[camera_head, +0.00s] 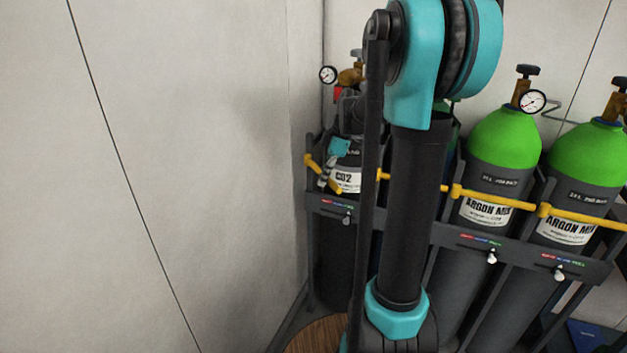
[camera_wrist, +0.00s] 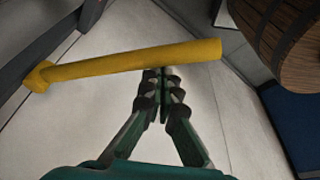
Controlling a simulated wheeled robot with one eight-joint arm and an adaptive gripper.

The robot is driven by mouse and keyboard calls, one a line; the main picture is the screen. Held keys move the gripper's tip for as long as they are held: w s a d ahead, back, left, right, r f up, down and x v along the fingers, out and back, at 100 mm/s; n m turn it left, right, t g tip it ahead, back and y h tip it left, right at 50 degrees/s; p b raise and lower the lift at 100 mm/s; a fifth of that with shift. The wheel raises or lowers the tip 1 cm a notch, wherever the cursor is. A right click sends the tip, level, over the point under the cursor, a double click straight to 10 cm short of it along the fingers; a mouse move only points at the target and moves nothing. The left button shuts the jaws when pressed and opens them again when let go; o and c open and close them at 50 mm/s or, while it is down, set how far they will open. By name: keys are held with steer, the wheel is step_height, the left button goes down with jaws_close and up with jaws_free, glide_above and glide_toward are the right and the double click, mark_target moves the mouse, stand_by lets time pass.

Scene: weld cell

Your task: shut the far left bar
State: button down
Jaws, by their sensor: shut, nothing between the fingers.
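The far left yellow bar (camera_head: 311,163) is at the left end of the gas bottle rack, in front of the grey CO2 bottle (camera_head: 346,181). It slants down to the right from its left end, and its far part is hard to make out behind my gripper. In the wrist view the bar (camera_wrist: 120,65) crosses the upper half, with a thicker knuckle at its left end and a free right end. My gripper (camera_wrist: 161,76) is shut and empty, its fingertips right at the bar's lower edge; I cannot tell whether they touch. In the head view my gripper (camera_head: 324,178) is small beside the bar.
Green-topped argon bottles (camera_head: 505,139) stand to the right behind other yellow bars (camera_head: 495,199). The dark rack rail (camera_head: 450,236) runs below. A wooden round object (camera_wrist: 294,38) is at the wrist view's upper right. A pale wall (camera_head: 200,150) bounds the left.

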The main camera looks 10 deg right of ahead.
steer(key=shift+w+d, duration=0.35)
steer(key=shift+d, duration=0.6)
steer(key=shift+w+d, duration=0.3)
steer(key=shift+d, duration=0.6)
steer(key=shift+w+d, duration=0.35)
steer(key=shift+d, duration=0.6)
